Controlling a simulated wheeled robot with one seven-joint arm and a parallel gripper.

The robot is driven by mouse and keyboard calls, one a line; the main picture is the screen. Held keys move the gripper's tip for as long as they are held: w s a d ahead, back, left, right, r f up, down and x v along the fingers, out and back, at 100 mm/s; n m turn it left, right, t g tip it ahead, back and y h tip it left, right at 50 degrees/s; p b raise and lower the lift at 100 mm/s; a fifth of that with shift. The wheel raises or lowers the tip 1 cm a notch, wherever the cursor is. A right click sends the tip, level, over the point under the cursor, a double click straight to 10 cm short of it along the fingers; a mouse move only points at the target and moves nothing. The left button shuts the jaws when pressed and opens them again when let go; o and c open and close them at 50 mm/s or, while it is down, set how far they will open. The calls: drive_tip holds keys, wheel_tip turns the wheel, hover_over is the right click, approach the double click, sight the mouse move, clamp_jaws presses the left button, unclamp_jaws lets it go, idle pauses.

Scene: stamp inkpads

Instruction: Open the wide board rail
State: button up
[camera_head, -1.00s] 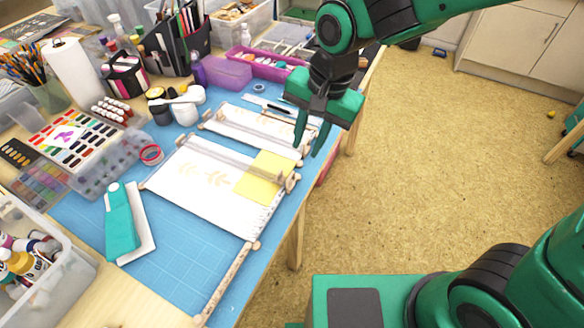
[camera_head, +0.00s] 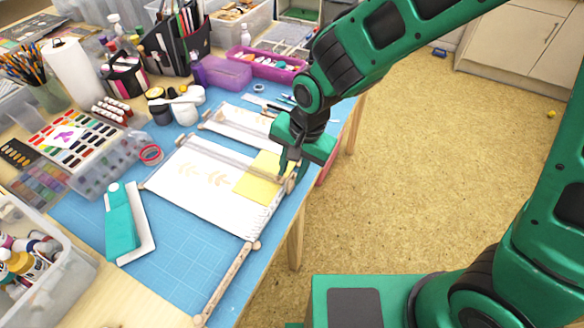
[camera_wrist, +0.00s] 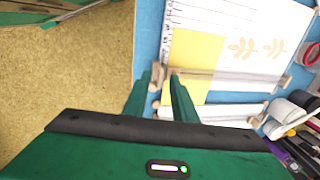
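The wide board (camera_head: 195,192) is a white sheet with leaf prints and a yellow paper (camera_head: 260,180), lying on the blue mat. Its rail (camera_head: 222,157) is a greyish bar across the board's back part, with wooden ends. It also shows in the wrist view (camera_wrist: 235,78). My gripper (camera_head: 287,176) is down at the rail's right end. In the wrist view my fingers (camera_wrist: 163,72) are apart, with the wooden rail end (camera_wrist: 158,74) between or just beyond them; I cannot tell if they touch it. The gripper partly hides that end in the head view.
A narrower board (camera_head: 240,122) with its own rail lies just behind. A teal tool (camera_head: 121,225) on a white base and a wooden rod (camera_head: 228,283) lie to the left and front. Boxes and art supplies crowd the back and left. The table's right edge is close to my gripper.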

clamp_jaws()
idle(1.5)
